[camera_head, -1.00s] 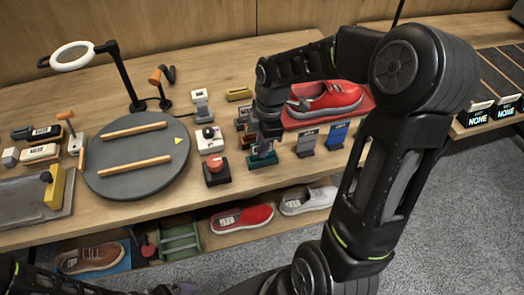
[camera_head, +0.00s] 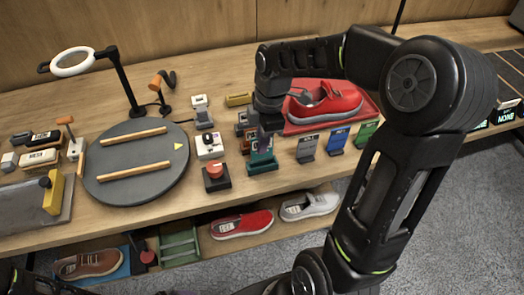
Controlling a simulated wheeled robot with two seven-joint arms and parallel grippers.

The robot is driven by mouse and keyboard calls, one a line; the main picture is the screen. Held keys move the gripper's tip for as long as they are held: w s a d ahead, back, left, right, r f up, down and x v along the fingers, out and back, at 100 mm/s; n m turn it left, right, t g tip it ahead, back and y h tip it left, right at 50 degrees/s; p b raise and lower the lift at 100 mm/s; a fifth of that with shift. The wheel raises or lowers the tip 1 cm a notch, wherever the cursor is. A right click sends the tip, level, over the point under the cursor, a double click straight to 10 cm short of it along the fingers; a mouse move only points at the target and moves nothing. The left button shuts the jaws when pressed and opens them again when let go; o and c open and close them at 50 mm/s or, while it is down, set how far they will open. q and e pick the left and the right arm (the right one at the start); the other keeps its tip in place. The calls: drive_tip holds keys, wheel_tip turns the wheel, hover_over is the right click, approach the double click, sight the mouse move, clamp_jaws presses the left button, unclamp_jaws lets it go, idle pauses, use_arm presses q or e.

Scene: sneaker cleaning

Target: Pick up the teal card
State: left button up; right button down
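The teal card (camera_head: 262,157) stands upright at the front of the table, left of the row of coloured cards. My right gripper (camera_head: 269,124) points down from above, at the card's upper edge. Its fingers are small and dark, and they overlap the card's top. I cannot tell whether they are open or touch the card. Part of the card is hidden behind the fingers. My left gripper is not visible.
Grey (camera_head: 306,148), blue (camera_head: 337,141) and green (camera_head: 366,133) cards stand to the right. A red sneaker (camera_head: 328,103) on a red mat is behind them. A red-knobbed block (camera_head: 216,177) and a round grey turntable (camera_head: 136,178) are to the left.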

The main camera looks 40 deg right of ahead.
wheel_tip(320, 180, up, 6)
drive_tip(key=shift+f, duration=0.1)
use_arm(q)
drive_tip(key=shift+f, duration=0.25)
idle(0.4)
